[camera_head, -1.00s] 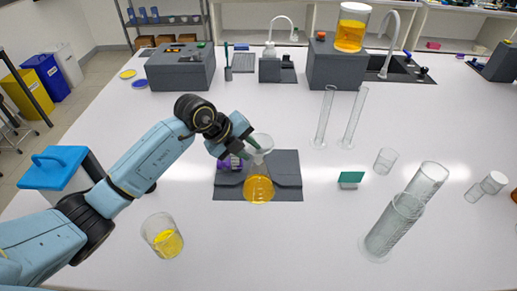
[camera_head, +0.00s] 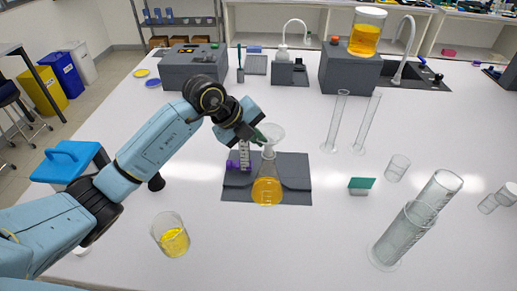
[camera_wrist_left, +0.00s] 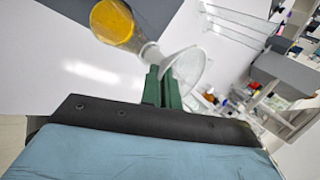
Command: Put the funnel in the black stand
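The clear funnel (camera_head: 271,132) sits mouth up at the top of a conical flask (camera_head: 267,187) with orange liquid; its stem points into the flask's neck. The flask stands on a dark plate (camera_head: 299,171). My left gripper (camera_head: 261,137) is at the funnel's left side. In the left wrist view its green fingers (camera_wrist_left: 163,88) are close together at the funnel's stem, just under the cone (camera_wrist_left: 188,68), and look shut on it. The fingers hide part of the funnel. I cannot single out a black stand for certain. My right gripper is not in view.
A purple-knobbed clear piece (camera_head: 240,160) stands left of the flask. A beaker with yellow contents (camera_head: 171,236) is at the front left. Grey equipment (camera_head: 187,67) lines the back.

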